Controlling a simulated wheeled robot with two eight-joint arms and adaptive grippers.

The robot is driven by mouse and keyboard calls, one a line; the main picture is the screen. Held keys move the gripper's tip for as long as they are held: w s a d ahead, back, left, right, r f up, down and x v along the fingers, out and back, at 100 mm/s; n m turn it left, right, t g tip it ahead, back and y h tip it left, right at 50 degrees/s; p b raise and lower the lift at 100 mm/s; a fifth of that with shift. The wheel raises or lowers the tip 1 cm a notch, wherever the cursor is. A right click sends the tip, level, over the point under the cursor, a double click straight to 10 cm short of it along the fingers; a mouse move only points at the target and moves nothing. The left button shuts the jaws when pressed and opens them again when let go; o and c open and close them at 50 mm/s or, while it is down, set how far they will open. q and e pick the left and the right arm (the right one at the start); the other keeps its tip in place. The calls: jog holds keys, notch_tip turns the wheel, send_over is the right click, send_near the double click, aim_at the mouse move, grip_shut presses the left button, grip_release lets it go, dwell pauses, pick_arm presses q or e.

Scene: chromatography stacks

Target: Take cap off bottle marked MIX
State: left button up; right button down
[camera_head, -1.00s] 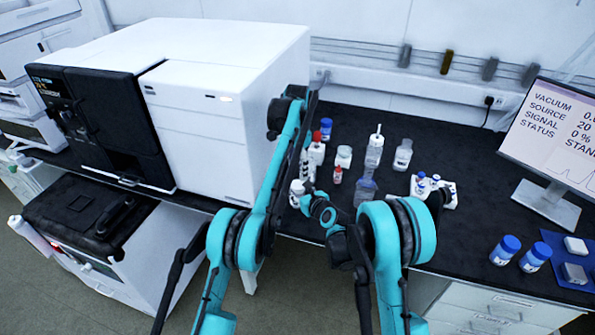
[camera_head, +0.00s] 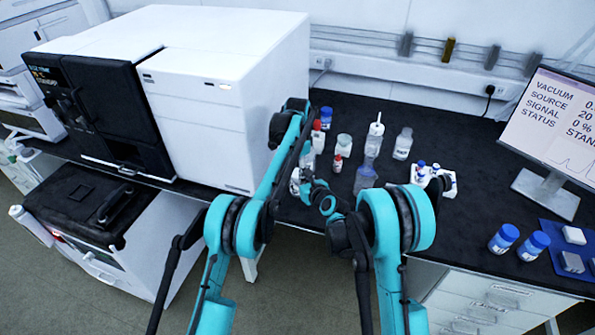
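Several bottles stand in a cluster on the black bench beside the white instrument. A white bottle with a red cap (camera_head: 318,138) stands near a smaller red-capped bottle (camera_head: 337,164), a blue-capped bottle (camera_head: 326,117) and a clear jar (camera_head: 343,144). A clear labelled bottle (camera_head: 402,144) stands farther right. The labels are too small to read, so I cannot tell which is marked MIX. My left gripper (camera_head: 306,172) is low at the cluster's left front, overlapping white bottles (camera_head: 295,181) there. Its fingers are too small and hidden to judge. My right gripper cannot be made out behind its arm.
A white rack (camera_head: 447,184) holds blue-capped vials. Two blue-capped bottles (camera_head: 503,239) and a monitor (camera_head: 548,190) stand farther right. The bench between rack and monitor is clear.

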pick_arm(q)
jog(key=c, duration=0.6)
jog(key=n, duration=0.3)
jog(key=o, duration=1.3)
jog(key=shift+r, duration=0.1)
